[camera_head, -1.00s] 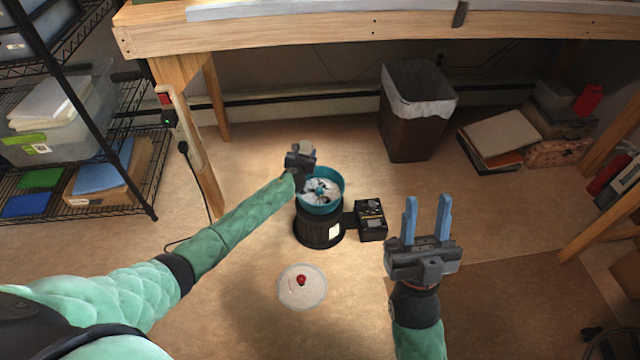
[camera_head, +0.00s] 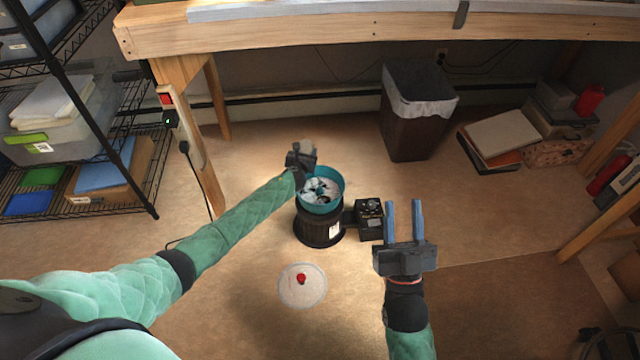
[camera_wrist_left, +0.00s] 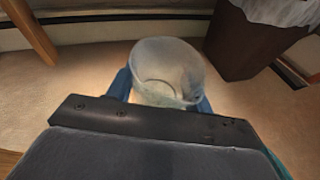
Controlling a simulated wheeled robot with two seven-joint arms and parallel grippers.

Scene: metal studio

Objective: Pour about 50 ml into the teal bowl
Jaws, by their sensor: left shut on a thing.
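The teal bowl (camera_head: 341,195) sits on top of a black cylindrical machine (camera_head: 318,230) near the middle of the head view. White and dark contents show inside it. My left gripper (camera_head: 303,150) is at the bowl's upper left rim. In the left wrist view, its blue fingers (camera_wrist_left: 162,90) are shut on a clear, translucent cup (camera_wrist_left: 170,60). The cup's inside shows, but I cannot tell how much liquid it holds. My right gripper (camera_head: 404,205) is open and empty, right of the machine, with its two blue fingers apart.
A black control box (camera_head: 369,220) is joined to the machine's right side. A round pale lid (camera_head: 302,292) with a red knob lies on the floor in front. A lined bin (camera_head: 415,130) stands behind, under the wooden bench (camera_head: 350,30). A wire shelf (camera_head: 120,170) is at left.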

